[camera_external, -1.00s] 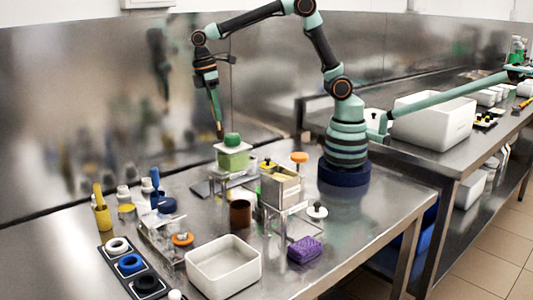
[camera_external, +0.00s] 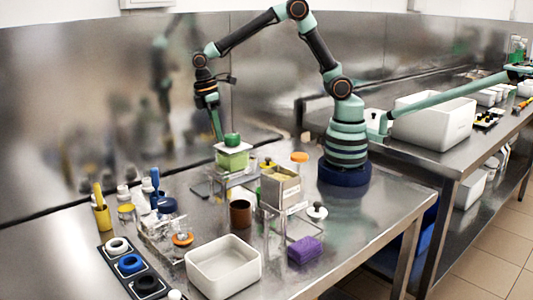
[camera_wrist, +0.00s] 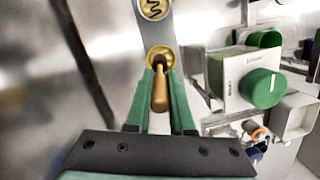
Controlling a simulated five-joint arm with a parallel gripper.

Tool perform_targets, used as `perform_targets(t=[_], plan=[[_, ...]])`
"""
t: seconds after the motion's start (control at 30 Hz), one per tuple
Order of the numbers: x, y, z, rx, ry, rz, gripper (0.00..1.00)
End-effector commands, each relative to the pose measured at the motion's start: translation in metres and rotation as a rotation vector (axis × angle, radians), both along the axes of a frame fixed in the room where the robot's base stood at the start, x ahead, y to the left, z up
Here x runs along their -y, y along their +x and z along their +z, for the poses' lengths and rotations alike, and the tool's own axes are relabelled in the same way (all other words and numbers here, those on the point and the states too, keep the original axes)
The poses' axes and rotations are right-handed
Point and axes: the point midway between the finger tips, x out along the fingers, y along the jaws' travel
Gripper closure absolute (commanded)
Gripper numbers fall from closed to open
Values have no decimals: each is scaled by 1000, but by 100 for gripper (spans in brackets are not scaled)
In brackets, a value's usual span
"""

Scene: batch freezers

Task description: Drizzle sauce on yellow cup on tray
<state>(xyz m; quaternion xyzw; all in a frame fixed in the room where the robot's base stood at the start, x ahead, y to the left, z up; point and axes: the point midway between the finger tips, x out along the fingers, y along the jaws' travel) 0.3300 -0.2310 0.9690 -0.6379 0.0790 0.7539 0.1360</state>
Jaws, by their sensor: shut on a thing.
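My gripper (camera_wrist: 160,90) has green fingers shut on a slim tan, stick-like tool (camera_wrist: 160,92). In the wrist view, its far end is over or inside a round yellow cup (camera_wrist: 152,54) on a narrow grey tray (camera_wrist: 155,34); contact is unclear. A second round cup (camera_wrist: 154,8), with a yellowish rim and a dark zigzag line on its pale top, sits farther along the tray. In the external view, my gripper (camera_external: 216,128) points down behind the green-topped dispenser (camera_external: 231,158), which hides the fingertips and the cups.
The dispenser (camera_wrist: 245,80), with its green knob, stands close to the right of my gripper. A white bin (camera_external: 223,268), a brown cup (camera_external: 240,214), a metal container (camera_external: 280,187) and a purple sponge (camera_external: 305,249) stand nearer the camera.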

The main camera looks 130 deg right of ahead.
Motion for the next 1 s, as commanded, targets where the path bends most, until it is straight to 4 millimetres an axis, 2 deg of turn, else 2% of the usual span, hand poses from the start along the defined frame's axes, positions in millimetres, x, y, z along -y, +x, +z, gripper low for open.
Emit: perform_targets(t=[0.67, 1.0], plan=[[3, 8, 0, 0, -1, 0, 100], [1, 2, 1, 1, 0, 0, 100]])
